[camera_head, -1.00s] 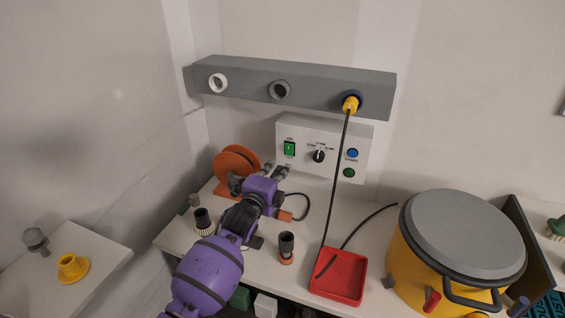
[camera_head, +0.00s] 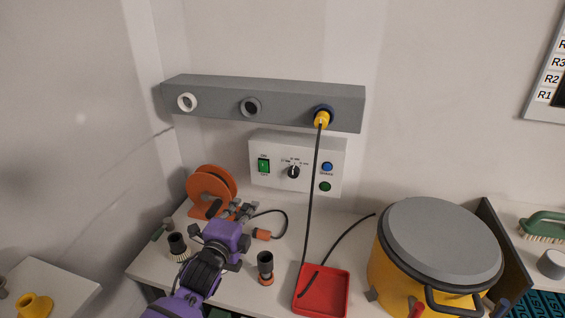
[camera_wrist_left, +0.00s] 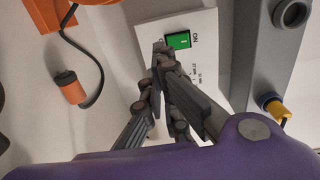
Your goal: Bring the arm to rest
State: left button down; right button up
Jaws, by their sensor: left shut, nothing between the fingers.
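My left arm, purple and dark grey, comes in from the bottom left in the head view. Its gripper (camera_head: 243,210) is shut and empty, in front of the orange cable reel (camera_head: 212,184) and left of the orange cable connector (camera_head: 262,234). In the left wrist view the closed fingers (camera_wrist_left: 161,58) lie in front of the white control box (camera_wrist_left: 207,50), near its green switch (camera_wrist_left: 178,40). Whether the fingers touch anything cannot be told, but no object is held. My right gripper is not in view.
A grey rail (camera_head: 230,98) with ports is on the wall; a yellow plug (camera_head: 322,119) with a hanging black cable sits in its right port. Dark nozzles (camera_head: 265,264), a red tray (camera_head: 339,293) and a yellow drum with a grey lid (camera_head: 440,240) stand on the bench.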

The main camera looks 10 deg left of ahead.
pick_arm(q)
jog(key=s+d+f+n+g+p, duration=0.2)
jog(key=s+f+n, duration=0.5)
jog(key=s, duration=0.4)
jog(key=s+d+f+n+g+p, duration=0.25)
jog(key=s+f+n, duration=0.45)
jog(key=s, duration=0.4)
jog(key=s+f+n+g+p, duration=0.1)
jog(key=s+f+n+g, duration=0.1)
jog(key=s, duration=1)
jog(key=s+f+n+g+p, duration=0.1)
jog(key=s+f, duration=0.3)
jog(key=s, duration=0.9)
jog(key=shift+d+f+n+g+p, duration=0.3)
jog(key=shift+d+f+n+g, duration=0.15)
jog(key=shift+g, duration=0.2)
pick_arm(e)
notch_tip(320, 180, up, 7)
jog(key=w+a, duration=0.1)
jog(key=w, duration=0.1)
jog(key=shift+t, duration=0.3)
pick_arm(q)
jog(key=shift+a, duration=0.1)
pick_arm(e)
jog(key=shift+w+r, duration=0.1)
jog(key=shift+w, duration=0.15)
